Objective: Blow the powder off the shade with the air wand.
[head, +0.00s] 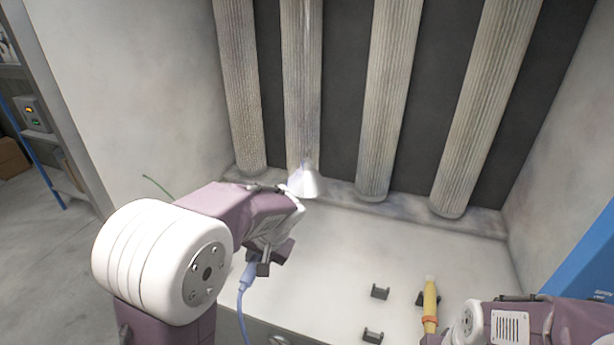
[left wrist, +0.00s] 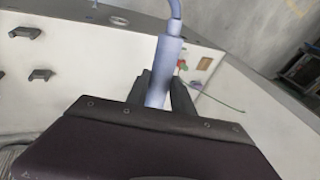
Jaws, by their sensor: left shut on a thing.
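My left gripper (head: 267,262) is shut on the pale blue air wand (left wrist: 162,72), whose body stands between the two dark fingers in the left wrist view. A blue hose (head: 242,300) hangs from the wand below the gripper. Tall grey pleated cylinders hang in a row against a dark back wall. A pale, whitish cone (head: 305,183) shows at the foot of the second cylinder (head: 301,90), just beyond my left wrist. I cannot tell which thing is the shade; powder is not clear. My right arm enters at lower right, its fingers not clearly visible.
A yellow tool (head: 430,305) with an orange band stands by a dark bracket at lower right. More dark brackets (head: 380,291) sit on the pale surface (head: 340,250). Light side walls close in the bay. A shelf (head: 40,135) stands at far left.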

